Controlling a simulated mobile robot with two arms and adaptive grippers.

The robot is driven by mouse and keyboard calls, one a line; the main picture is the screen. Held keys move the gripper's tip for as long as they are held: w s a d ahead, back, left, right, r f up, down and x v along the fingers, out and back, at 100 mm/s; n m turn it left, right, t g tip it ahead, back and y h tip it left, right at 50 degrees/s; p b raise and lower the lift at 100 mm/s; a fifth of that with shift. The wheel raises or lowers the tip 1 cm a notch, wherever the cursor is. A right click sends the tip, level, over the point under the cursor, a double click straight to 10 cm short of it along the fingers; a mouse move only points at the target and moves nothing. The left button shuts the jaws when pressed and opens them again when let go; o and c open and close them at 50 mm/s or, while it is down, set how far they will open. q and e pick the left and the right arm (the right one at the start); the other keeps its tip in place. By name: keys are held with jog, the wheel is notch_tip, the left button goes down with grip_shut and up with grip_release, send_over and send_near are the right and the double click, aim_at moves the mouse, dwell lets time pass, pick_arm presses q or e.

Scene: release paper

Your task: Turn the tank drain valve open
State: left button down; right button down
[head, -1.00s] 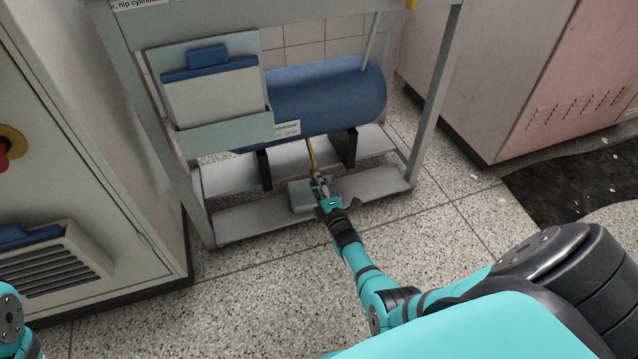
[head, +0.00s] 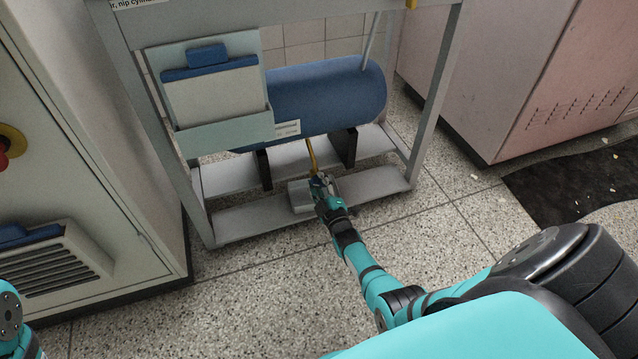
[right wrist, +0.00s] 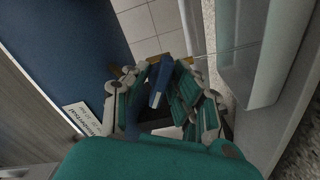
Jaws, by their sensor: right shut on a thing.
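The blue tank (head: 325,95) lies on its side in the grey frame, and its dark blue side shows in the right wrist view (right wrist: 75,45). A thin brass-yellow drain pipe (head: 311,155) runs down from its underside. My right gripper (head: 320,182) is at the lower end of this pipe, just above the lower shelf. In the right wrist view, its teal-padded fingers (right wrist: 160,95) are closed around a small blue handle (right wrist: 160,82), which looks like the drain valve's lever. The valve body is mostly hidden by the fingers. My left gripper is out of view.
A small grey tray (head: 299,196) sits on the frame's lower shelf (head: 250,215) beside the gripper. Frame legs stand on both sides. A beige cabinet (head: 90,160) is at left, a pinkish machine (head: 530,80) at right. The speckled floor in front is clear.

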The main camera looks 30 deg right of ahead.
jog(key=m, duration=0.5)
jog(key=shift+d+m, duration=0.1)
jog(key=shift+m, duration=0.2)
jog(key=m, duration=0.5)
jog(key=shift+w+r+m, duration=0.1)
jog(key=shift+m, duration=0.2)
jog(key=c, duration=1.4)
grip_release()
jog(key=shift+o, duration=0.2)
jog(key=shift+s+a, duration=0.2)
jog(key=shift+s, duration=0.35)
jog(key=v, duration=0.6)
